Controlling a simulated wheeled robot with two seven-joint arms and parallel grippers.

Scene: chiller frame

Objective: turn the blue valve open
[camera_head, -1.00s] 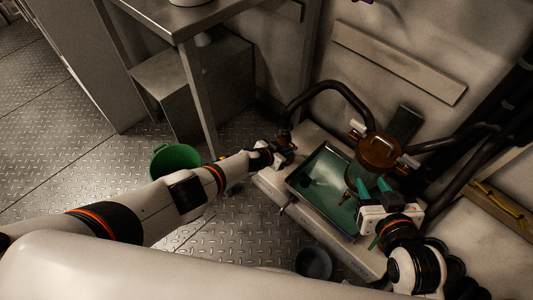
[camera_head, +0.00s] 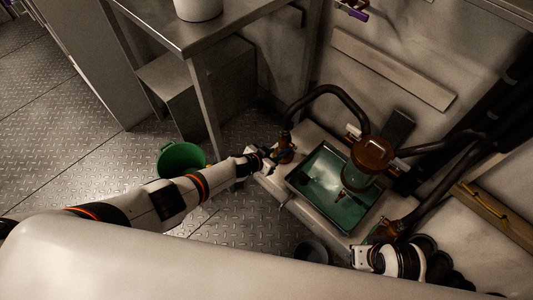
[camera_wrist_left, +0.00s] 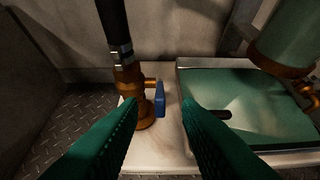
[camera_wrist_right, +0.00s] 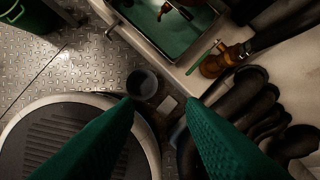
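The blue valve handle (camera_wrist_left: 159,98) stands upright beside a brass pipe fitting (camera_wrist_left: 133,80) in the left wrist view. The fitting also shows in the head view (camera_head: 286,146), below a black hose. My left gripper (camera_wrist_left: 160,108) is open, with its green fingers pointing at the blue handle, which appears between the fingertips. I cannot tell whether they touch it; the gripper holds nothing that I can see. My right gripper (camera_wrist_right: 160,102) is open and empty near the right front of the frame, with a second brass fitting with a green handle (camera_wrist_right: 202,60) ahead of it.
A green-floored tray (camera_head: 330,205) lies on the pale base, with a copper-topped vessel (camera_head: 372,155) above it. A green bucket (camera_head: 180,158) and a grey bucket (camera_head: 312,252) stand on the floor. A steel table (camera_head: 180,40) stands behind the left arm. Black hoses run along the right.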

